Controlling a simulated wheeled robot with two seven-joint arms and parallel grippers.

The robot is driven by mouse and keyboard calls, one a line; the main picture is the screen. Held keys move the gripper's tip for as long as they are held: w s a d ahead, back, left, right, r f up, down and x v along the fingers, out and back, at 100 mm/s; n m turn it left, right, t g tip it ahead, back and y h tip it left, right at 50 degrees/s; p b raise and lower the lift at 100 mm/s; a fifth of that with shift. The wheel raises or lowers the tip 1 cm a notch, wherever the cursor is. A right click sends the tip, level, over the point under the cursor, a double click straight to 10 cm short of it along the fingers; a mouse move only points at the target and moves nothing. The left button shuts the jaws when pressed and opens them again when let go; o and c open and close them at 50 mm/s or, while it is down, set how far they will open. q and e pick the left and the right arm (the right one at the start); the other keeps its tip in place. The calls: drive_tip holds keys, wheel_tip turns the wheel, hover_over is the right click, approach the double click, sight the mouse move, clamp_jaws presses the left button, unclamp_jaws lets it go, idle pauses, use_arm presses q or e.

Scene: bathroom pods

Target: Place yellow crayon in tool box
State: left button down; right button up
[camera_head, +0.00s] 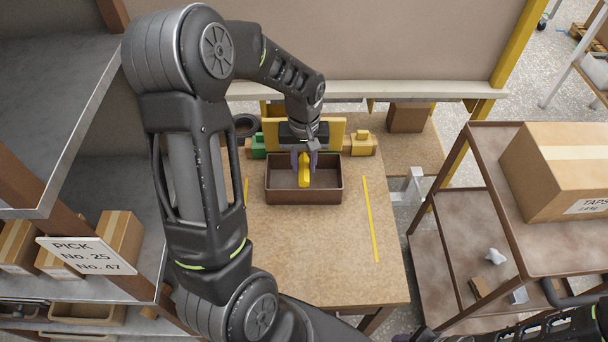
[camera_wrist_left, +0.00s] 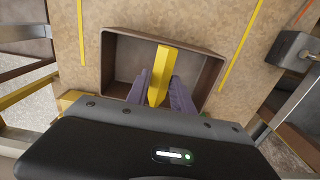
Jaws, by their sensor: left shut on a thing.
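The yellow crayon (camera_head: 304,170) is between the purple fingers of my left gripper (camera_head: 304,160), which is shut on it. In the left wrist view the crayon (camera_wrist_left: 159,75) points away from the gripper, with the fingers (camera_wrist_left: 160,85) on both sides. The tool box (camera_head: 276,196) is a brown open box on the wooden table. My left gripper and the crayon are over its inside, toward the middle. The box rim (camera_wrist_left: 115,45) also shows around the crayon in the left wrist view. I cannot tell whether the crayon touches the box floor. My right gripper is not in view.
The table (camera_head: 340,260) has yellow tape lines (camera_head: 371,220). A green block (camera_head: 259,146) and a yellow block (camera_head: 362,143) stand behind the box. A shelf with cartons (camera_head: 118,240) is at left; a rack with a large carton (camera_head: 560,165) is at right. The table's front is clear.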

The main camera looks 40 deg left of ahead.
sight(304, 163)
use_arm(q)
drive_tip(key=f, duration=0.1)
drive_tip(key=f+b, duration=0.1)
drive_tip(key=b, duration=0.1)
drive_tip(key=shift+w+a+f, duration=0.25)
drive_tip(key=shift+w+f, duration=0.05)
drive_tip(key=shift+f, duration=0.5)
drive_tip(key=shift+f+b, duration=1.4)
drive_tip(key=shift+f, duration=0.3)
drive_tip(key=shift+f, duration=0.25)
drive_tip(key=c, duration=1.1)
unclamp_jaws()
drive_tip(key=shift+r, duration=0.15)
